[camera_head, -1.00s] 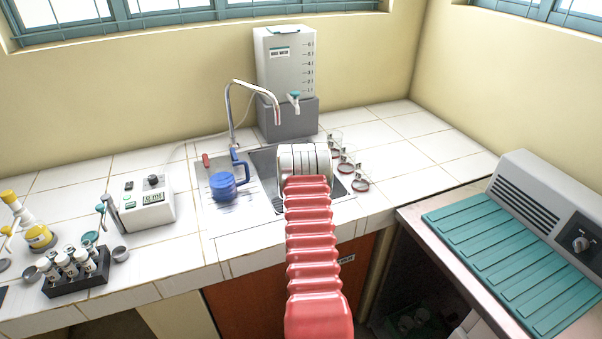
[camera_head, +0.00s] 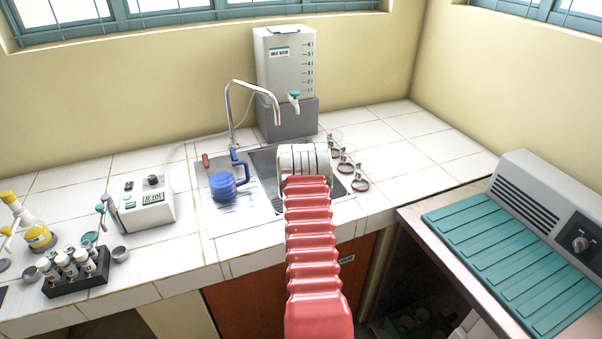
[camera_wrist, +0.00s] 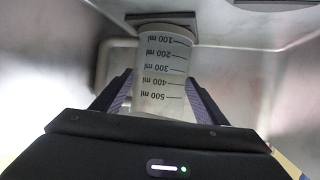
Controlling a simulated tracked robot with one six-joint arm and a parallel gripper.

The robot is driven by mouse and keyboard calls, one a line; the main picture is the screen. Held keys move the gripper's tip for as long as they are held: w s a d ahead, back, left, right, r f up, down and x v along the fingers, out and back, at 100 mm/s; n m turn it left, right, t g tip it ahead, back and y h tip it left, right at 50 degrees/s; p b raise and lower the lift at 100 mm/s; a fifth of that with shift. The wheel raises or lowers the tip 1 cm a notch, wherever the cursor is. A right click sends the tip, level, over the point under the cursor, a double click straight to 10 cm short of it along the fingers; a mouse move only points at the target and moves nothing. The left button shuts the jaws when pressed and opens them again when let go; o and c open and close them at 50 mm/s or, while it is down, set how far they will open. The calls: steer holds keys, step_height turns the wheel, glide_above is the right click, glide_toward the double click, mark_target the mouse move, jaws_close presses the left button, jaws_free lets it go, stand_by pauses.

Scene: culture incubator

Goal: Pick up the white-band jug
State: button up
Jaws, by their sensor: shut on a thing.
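In the wrist view a pale, translucent jug (camera_wrist: 162,62) with black marks from 100 ml to 500 ml stands between the two purple-grey fingers of my gripper (camera_wrist: 160,84). My gripper is shut on the jug's sides. The jug is inside the metal sink basin (camera_wrist: 225,65). Its band, handle and lower contact are not clear, so I cannot tell whether it is clear of the basin floor. In the head view my red-sleeved arm reaches over the sink (camera_head: 264,172), and my wrist hides the jug and fingers.
A blue jug (camera_head: 223,184) stands on the drainer left of the basin. The tap (camera_head: 231,110) arches over the basin's back. Several small glass vessels (camera_head: 345,168) stand along the right. A water tank (camera_head: 287,70) is behind. A control box (camera_head: 146,199) and tube rack (camera_head: 76,276) are left.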

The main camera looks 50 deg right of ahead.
steer(key=shift+r, duration=0.3)
steer(key=shift+c, duration=0.4)
steer(key=shift+r, duration=5.25)
steer(key=s+a+r, duration=0.1)
steer(key=s+a, duration=0.9)
steer(key=a, duration=0.4)
steer(key=shift+s+a, duration=0.15)
steer(key=shift+s, duration=0.15)
steer(key=shift+a+r, duration=0.1)
